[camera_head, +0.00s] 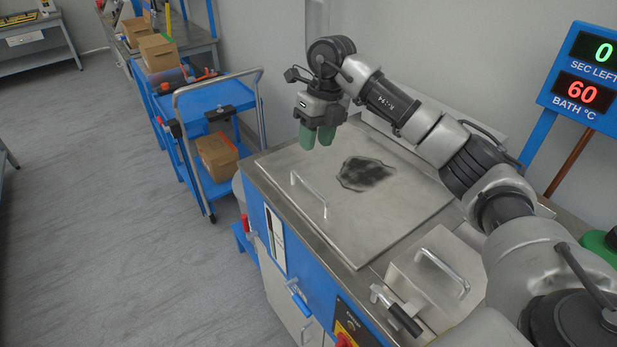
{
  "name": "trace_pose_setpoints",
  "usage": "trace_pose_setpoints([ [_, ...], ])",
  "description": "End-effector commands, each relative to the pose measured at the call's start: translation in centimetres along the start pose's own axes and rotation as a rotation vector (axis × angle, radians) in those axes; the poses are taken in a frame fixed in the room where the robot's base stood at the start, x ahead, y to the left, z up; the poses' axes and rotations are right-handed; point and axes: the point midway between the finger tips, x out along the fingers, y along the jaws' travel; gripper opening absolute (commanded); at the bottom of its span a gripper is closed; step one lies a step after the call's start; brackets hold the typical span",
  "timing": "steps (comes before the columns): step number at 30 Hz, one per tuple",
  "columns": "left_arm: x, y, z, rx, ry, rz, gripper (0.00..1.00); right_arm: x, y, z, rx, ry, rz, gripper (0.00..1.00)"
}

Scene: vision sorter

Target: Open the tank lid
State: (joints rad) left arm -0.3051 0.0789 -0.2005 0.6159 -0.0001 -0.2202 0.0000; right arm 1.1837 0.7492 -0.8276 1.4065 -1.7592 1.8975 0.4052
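The tank (290,240) is a blue and steel cabinet with a large flat steel lid (390,215) lying shut on top. A thin bar handle (309,196) stands up near the lid's left edge. My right gripper (317,137) has green fingers pointing down. It is above the lid's far left part, beyond the handle and apart from it. Its fingers look close together, but I cannot tell whether they are apart or touching. I see nothing held in it. My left gripper is not in view.
A smaller steel cover (425,285) with its own handle (444,272) sits nearer on the same top. A blue cart (215,97) with a cardboard box (218,155) stands beyond the tank. A display (585,80) reads 0 seconds left and 60 °C. The floor at left is clear.

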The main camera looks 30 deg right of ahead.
Motion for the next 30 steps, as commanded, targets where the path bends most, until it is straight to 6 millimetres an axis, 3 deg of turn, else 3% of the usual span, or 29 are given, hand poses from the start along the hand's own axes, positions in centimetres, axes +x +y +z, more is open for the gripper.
trace_pose_setpoints([
  [15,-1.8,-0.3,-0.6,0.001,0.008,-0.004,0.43,8.6,0.1,-0.1,-0.001,0.003,0.002,0.38],
  [28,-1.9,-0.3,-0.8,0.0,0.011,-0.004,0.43,9.8,0.1,0.0,-0.003,0.0,0.002,0.38],
  [30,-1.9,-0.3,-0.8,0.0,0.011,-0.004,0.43,9.8,0.1,0.0,-0.002,0.0,0.002,0.29],
])
